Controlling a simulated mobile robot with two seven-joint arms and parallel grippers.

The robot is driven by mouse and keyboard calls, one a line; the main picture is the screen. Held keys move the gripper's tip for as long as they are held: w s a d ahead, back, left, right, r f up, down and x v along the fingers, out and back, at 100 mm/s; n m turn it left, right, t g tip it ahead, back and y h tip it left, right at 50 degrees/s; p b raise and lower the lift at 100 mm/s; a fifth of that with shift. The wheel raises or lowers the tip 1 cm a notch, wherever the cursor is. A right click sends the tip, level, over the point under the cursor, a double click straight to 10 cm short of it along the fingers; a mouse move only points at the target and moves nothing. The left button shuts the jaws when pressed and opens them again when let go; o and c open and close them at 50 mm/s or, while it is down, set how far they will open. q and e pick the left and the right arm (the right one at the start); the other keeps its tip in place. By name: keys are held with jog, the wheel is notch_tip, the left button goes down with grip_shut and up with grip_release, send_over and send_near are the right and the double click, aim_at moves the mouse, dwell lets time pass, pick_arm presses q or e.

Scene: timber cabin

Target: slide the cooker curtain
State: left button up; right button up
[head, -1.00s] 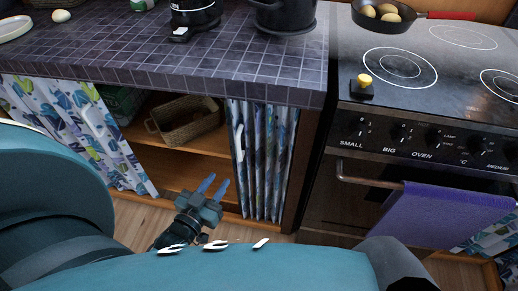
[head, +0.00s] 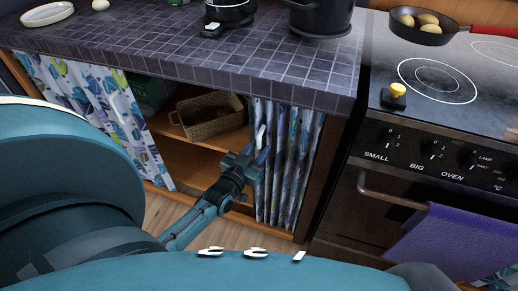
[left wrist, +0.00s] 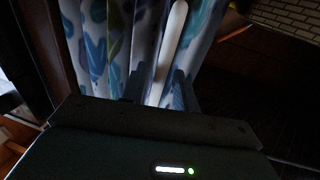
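The right-hand patterned curtain (head: 290,160) hangs bunched below the counter, beside the cooker. It has a white upright handle (head: 261,137) on its left edge. My left gripper (head: 257,160) is at the lower part of this handle, in front of the curtain. In the left wrist view the curtain (left wrist: 95,45) fills the upper left, and the handle (left wrist: 172,40) runs down between the two dark fingers (left wrist: 157,88). The fingers stand apart with the handle between them; contact cannot be told. My right gripper is not in view.
Another curtain (head: 85,110) hangs at the left, with an open shelf and a wicker basket (head: 212,116) between. The tiled counter (head: 180,60) is above. The cooker (head: 400,160) stands to the right, with a purple towel (head: 440,240) on its rail.

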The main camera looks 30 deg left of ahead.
pick_arm(q)
jog(key=shift+w, duration=0.45)
grip_shut()
dwell(0.3)
